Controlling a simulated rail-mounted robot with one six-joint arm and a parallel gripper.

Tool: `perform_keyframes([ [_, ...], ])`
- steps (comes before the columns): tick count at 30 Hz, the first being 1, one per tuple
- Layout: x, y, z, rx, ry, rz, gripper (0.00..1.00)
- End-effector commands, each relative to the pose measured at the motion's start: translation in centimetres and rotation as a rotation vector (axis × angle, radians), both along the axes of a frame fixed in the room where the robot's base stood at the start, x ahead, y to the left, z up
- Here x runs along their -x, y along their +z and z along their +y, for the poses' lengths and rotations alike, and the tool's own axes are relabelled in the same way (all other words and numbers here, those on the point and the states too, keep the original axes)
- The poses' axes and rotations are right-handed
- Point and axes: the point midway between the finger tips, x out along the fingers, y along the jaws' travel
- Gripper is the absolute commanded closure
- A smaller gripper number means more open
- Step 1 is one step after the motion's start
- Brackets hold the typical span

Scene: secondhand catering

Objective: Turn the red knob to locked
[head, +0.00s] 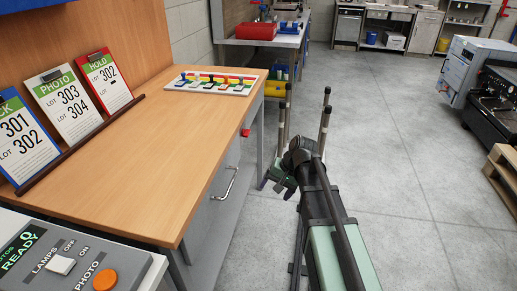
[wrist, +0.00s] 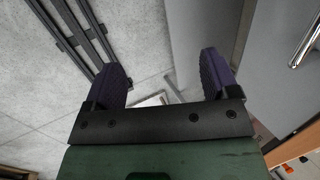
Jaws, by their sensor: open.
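A small red part (head: 246,132), which looks like the red knob, sits on the grey front of the workbench near its far right corner in the head view. Its setting and any markings are too small to read. My gripper (head: 275,181) is lower and to the right of it, beside the bench front and apart from it. In the wrist view my gripper (wrist: 163,78) is open, with two purple fingers spread and nothing between them. I cannot make out the knob in the wrist view.
The wooden bench top (head: 150,150) holds a white board with several coloured pieces (head: 212,84) at its far end. A metal handle (head: 226,184) sticks out of the bench front; a handle also shows in the wrist view (wrist: 308,42). Grey floor (head: 385,135) is open to the right.

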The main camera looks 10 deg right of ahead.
Motion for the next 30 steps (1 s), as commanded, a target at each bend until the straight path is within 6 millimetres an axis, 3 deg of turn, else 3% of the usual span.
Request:
perform_keyframes([
  [1, -3.9, -4.1, -0.8, -0.089, -0.086, 0.009, 0.19],
  [2, -6.1, -5.1, -1.1, -0.165, -0.156, 0.020, 0.19],
  [5, -15.7, -7.4, -3.2, -0.538, -0.459, 0.127, 0.19],
  [6, -19.5, -6.7, -4.3, -0.726, -0.590, 0.219, 0.19],
  [9, -25.1, -2.6, -6.4, -1.097, -0.811, 0.508, 0.19],
  [13, -26.7, 0.9, -7.1, -1.287, -0.920, 0.777, 0.19],
  [20, -26.9, 1.5, -6.7, -1.317, -0.942, 0.845, 0.19],
  [23, -27.4, 1.5, -5.4, -1.315, -0.940, 0.846, 0.19],
  [30, -29.8, 1.5, -0.2, -1.313, -0.938, 0.844, 0.19],
])
